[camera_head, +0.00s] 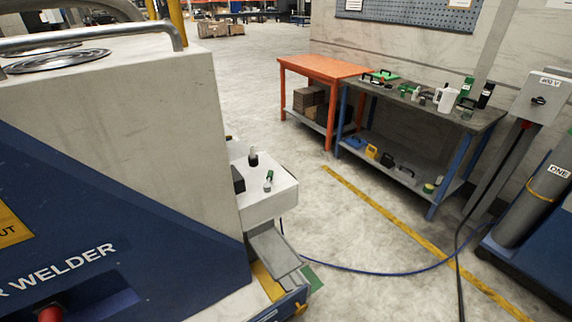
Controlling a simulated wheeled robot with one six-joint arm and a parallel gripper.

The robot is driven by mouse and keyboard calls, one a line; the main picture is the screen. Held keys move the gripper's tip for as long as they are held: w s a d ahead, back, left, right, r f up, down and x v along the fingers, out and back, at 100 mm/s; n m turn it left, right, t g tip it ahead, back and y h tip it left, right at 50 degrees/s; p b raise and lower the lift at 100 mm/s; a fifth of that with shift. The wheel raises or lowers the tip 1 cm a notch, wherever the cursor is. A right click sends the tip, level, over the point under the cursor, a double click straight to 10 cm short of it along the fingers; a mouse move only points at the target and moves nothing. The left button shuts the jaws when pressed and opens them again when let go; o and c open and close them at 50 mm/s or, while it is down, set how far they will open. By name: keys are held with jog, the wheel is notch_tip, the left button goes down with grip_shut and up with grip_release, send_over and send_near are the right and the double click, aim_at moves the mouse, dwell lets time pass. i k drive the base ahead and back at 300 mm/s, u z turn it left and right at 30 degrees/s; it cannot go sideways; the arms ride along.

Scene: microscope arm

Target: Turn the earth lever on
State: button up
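I cannot make out any lever marked as earth in the camera_head view. A large white and blue welder cabinet (110,130) fills the left side, with lettering ending in "R WELDER" and a red knob or button (51,313) at the bottom edge. A grey box (540,97) labelled "400 V" is at the right, with a small dark switch (538,101) on its front; its setting is too small to tell. My gripper is not in view.
A white tray (268,203) with small items juts from behind the cabinet. An orange bench (325,68) and a grey bench (425,104) stand along the wall. A grey cylinder (532,200) stands at right. Cables cross the floor (350,240), otherwise clear in the middle.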

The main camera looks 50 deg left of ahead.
aim_at(267, 187)
jog(key=u, duration=0.35)
jog(key=i, duration=0.95)
jog(key=u, duration=1.65)
jog(key=i, duration=0.8)
jog(key=u, duration=0.7)
